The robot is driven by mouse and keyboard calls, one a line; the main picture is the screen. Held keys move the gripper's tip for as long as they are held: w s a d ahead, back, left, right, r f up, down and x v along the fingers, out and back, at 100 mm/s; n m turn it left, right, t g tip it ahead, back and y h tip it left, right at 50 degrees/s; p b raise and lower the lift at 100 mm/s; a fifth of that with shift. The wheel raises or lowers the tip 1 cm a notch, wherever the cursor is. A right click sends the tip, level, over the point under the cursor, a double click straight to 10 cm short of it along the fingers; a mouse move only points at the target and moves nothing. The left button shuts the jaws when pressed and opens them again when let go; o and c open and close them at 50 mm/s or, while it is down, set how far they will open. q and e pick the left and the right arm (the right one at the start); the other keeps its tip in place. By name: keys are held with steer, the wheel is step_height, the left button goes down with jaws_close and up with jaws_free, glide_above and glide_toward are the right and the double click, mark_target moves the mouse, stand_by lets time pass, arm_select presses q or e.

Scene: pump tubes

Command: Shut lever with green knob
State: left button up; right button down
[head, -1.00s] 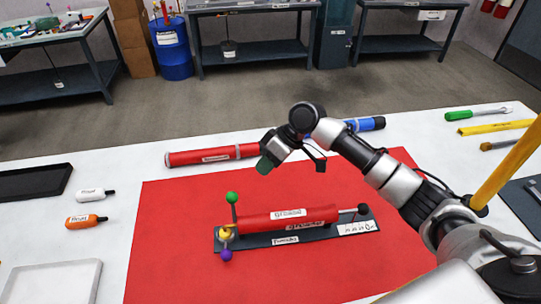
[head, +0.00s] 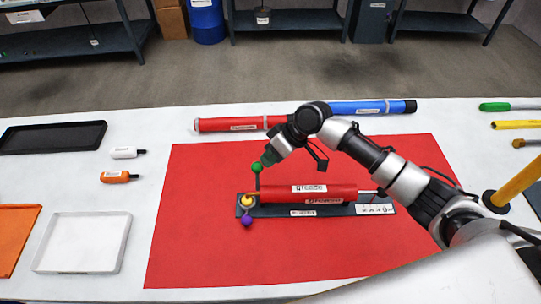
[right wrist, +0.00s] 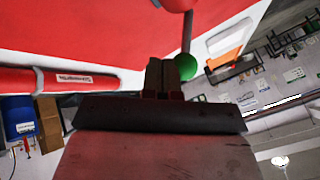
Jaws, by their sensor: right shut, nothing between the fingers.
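The green knob (head: 257,168) tops an upright lever at the left end of the red pump tube (head: 310,193), which lies on a dark base (head: 330,210) on the red mat. A yellow knob (head: 247,201) and a purple knob (head: 247,220) sit below it at that end. My right gripper (head: 268,158) is shut and empty, just above and right of the green knob. In the right wrist view the shut fingers (right wrist: 163,72) are close beside the green knob (right wrist: 186,66); I cannot tell whether they touch. My left gripper is not in view.
Red and blue tubes (head: 230,124) lie behind the mat (head: 200,255). A white bottle (head: 123,153), an orange bottle (head: 115,177), a white tray (head: 40,267) and a black tray (head: 15,149) are on the left. Tools (head: 515,124) lie at the far right.

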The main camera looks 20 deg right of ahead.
steer(key=shift+s, duration=0.1)
steer(key=shift+s+r+t+p, duration=0.15)
steer(key=shift+r+t+p, duration=0.05)
steer(key=shift+t+p, duration=0.1)
